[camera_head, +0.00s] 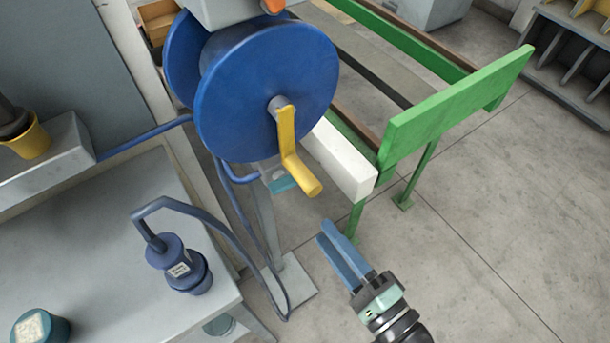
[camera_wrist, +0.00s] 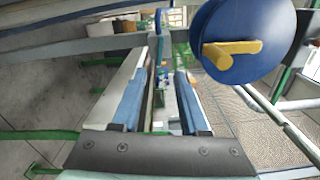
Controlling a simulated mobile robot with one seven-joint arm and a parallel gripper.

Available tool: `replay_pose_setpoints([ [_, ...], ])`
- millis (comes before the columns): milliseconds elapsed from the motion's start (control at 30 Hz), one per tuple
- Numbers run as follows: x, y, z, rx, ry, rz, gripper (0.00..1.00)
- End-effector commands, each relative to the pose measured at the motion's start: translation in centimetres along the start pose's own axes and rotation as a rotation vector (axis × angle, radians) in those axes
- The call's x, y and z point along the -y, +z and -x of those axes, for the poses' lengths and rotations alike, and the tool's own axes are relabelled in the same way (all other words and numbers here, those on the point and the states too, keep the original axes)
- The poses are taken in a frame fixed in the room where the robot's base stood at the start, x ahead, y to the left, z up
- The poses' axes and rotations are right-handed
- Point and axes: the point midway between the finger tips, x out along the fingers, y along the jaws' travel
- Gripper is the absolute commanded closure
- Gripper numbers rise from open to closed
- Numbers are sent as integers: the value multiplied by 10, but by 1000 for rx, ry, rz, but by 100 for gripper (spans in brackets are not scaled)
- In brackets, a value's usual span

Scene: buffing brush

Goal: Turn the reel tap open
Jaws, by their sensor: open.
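A blue hose reel (camera_head: 268,85) with a yellow crank (camera_head: 290,150) stands at the upper middle of the head view. The reel (camera_wrist: 245,25) and crank (camera_wrist: 232,48) also show at the upper right of the wrist view. A small teal part (camera_head: 283,184) sits below the reel on its stand; it may be the reel tap, but I cannot tell for sure. My gripper (camera_head: 326,231) is below and to the right of that part, apart from it. Its blue fingers are open with nothing held, and they also show in the wrist view (camera_wrist: 160,78).
A white beam (camera_head: 338,160) and a green frame (camera_head: 455,100) stand right of the reel. A grey bench (camera_head: 90,240) at left carries a blue bottle-like fitting (camera_head: 178,265) joined to a hose. Floor (camera_head: 500,230) at the lower right is clear.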

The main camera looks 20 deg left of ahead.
Motion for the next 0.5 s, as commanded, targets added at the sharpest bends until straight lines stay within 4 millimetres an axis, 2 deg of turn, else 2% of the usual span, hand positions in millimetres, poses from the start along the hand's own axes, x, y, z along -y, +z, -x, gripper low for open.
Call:
replay_pose_setpoints([
  [300,0,0,-66,3,1,2,56],
  [500,0,0,-99,1,1,2,56],
])
